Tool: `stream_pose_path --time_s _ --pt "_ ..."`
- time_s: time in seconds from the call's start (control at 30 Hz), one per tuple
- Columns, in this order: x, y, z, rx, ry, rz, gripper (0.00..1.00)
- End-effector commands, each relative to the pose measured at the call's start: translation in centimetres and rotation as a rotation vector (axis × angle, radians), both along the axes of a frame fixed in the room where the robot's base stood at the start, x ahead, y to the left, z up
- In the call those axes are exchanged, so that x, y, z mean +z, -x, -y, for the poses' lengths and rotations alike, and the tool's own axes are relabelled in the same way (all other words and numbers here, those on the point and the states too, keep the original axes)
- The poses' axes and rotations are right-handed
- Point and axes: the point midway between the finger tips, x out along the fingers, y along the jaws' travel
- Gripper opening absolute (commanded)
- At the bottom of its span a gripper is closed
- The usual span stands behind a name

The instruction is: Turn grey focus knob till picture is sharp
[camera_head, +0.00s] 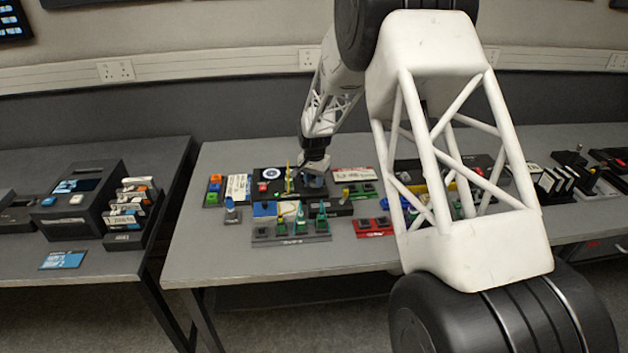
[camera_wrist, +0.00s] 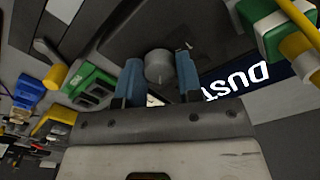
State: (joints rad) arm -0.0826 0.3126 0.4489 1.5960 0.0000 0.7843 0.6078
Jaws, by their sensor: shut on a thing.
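The grey focus knob (camera_wrist: 158,66) sits on a dark panel (camera_wrist: 205,30) in the wrist view, with a light mark line on its face. My gripper (camera_wrist: 158,78) has its two blue-padded fingers on either side of the knob and is shut on it. A dark blue screen (camera_wrist: 240,82) right of the fingers shows large white letters that look like "DUST", turned in this view; their edges look fairly crisp. My gripper's right finger and body hide part of the screen. In the head view my gripper (camera_head: 314,170) is low over the middle table, and the knob is hidden there.
A green block with a yellow part (camera_wrist: 275,30) stands close at the right of the wrist view. A green switch block (camera_wrist: 90,85) and a yellow knob (camera_wrist: 55,75) lie to the left. The table (camera_head: 215,250) has bare room at its front.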

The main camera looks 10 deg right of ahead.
Motion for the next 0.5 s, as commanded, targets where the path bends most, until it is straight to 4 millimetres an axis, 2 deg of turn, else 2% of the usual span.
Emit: stream_pose_path --time_s 0.17,0.2,0.33,0.5 --pt "0.11 -0.04 0.00 0.001 0.000 0.001 0.09" --pt "0.11 -0.04 0.00 0.001 0.000 0.001 0.39" --pt "0.07 -0.03 0.01 0.001 0.000 0.001 0.58" --pt "0.04 -0.01 0.00 0.001 0.000 0.000 0.58"
